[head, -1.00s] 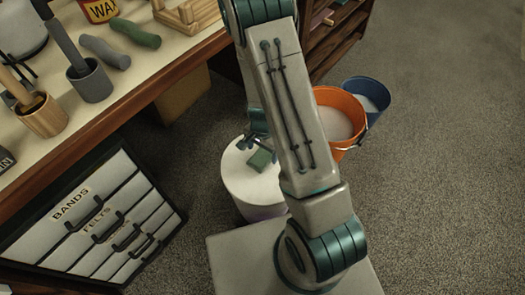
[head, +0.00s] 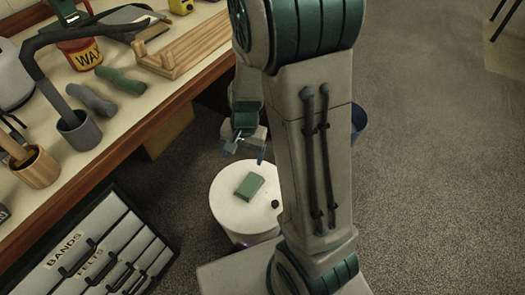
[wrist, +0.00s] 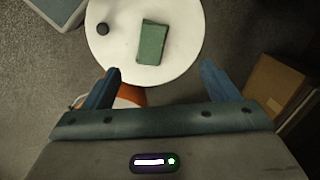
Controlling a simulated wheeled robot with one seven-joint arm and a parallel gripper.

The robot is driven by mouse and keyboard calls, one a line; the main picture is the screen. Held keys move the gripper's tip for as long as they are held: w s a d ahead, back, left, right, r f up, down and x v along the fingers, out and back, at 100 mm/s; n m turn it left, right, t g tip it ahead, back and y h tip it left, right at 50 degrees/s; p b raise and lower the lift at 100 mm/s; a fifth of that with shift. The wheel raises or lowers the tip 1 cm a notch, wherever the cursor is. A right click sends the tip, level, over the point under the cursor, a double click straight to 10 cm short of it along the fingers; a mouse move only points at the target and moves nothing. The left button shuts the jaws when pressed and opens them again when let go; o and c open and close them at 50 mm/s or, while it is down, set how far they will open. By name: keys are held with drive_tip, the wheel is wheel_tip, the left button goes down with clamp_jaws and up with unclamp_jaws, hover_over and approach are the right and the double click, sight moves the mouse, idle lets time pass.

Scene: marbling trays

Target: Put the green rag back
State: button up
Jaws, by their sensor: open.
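A green folded rag (head: 249,187) lies flat on top of a round white stool (head: 231,208). In the wrist view the rag (wrist: 152,43) lies on the white top (wrist: 190,62), just beyond my fingertips. My gripper (head: 247,150) is open and empty, above and behind the rag and apart from it. In the wrist view the blue fingers of my gripper (wrist: 160,69) are wide apart with nothing between them.
A small dark round piece (head: 275,205) sits near the stool's edge. The bench (head: 120,120) at left holds a green roll (head: 120,80), a grey roll (head: 92,99), cups and a wooden rack (head: 190,50). A blue bucket (head: 359,118) is mostly hidden behind my arm.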

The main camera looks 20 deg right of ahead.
drive_tip(key=s+d+r+n+t+h, duration=0.1)
drive_tip(key=s+d+r+n, duration=0.1)
drive_tip(key=s+r+n, duration=0.5)
drive_tip(key=s+r, duration=0.4)
drive_tip(key=r, duration=0.3)
drive_tip(key=shift+s, duration=0.2)
